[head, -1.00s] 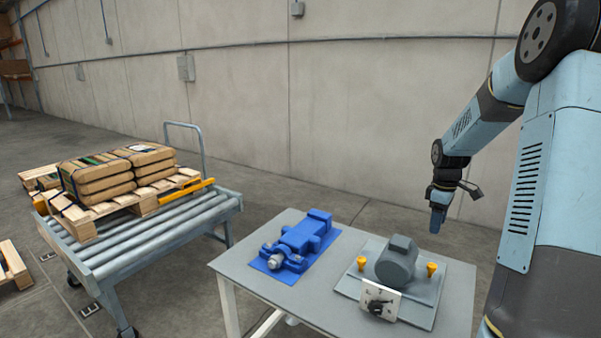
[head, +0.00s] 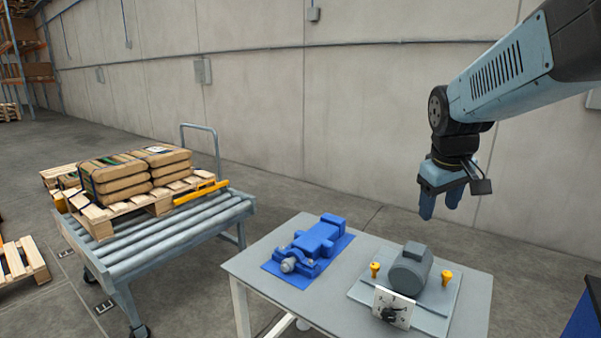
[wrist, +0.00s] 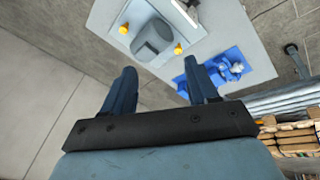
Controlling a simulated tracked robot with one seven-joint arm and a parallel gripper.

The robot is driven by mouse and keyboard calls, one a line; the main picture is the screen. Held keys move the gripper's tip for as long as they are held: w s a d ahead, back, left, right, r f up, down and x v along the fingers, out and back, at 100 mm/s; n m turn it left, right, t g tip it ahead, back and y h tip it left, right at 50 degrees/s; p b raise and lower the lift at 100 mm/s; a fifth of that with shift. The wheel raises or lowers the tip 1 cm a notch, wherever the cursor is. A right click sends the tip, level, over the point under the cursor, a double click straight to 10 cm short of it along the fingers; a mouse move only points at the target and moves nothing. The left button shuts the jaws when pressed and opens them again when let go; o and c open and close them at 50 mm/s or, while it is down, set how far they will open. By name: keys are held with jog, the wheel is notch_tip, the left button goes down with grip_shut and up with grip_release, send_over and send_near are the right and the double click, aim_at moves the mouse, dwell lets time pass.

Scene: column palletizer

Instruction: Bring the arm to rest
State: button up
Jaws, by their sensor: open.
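My gripper (head: 440,207) hangs from the arm at the right of the head view, fingers pointing down, above the grey table (head: 262,283) and beyond its far edge. In the wrist view my gripper (wrist: 163,88) shows two blue fingers set well apart with nothing between them. It is open and touches nothing. The grey motor (head: 409,268) sits on a plate on the table, in front of and below the gripper. The blue vise-like device (head: 313,243) lies on a blue mat to the left of the motor.
A roller conveyor cart (head: 165,239) stands at the left, bearing a wooden pallet (head: 160,202) with stacked brown sacks (head: 122,180). Two yellow knobs (head: 446,278) and a dial panel (head: 393,307) flank the motor. A concrete wall (head: 330,110) runs behind. The air around the gripper is clear.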

jog(key=s+a+r+m+t+y, duration=0.1)
jog(key=s+a+m+t, duration=0.1)
jog(key=s, duration=1)
jog(key=a+m, duration=0.1)
jog(key=a, duration=0.1)
jog(key=shift+s+a+r+y, duration=0.15)
jog(key=shift+s+a+y, duration=0.15)
jog(key=shift+s, duration=0.1)
dwell(0.9)
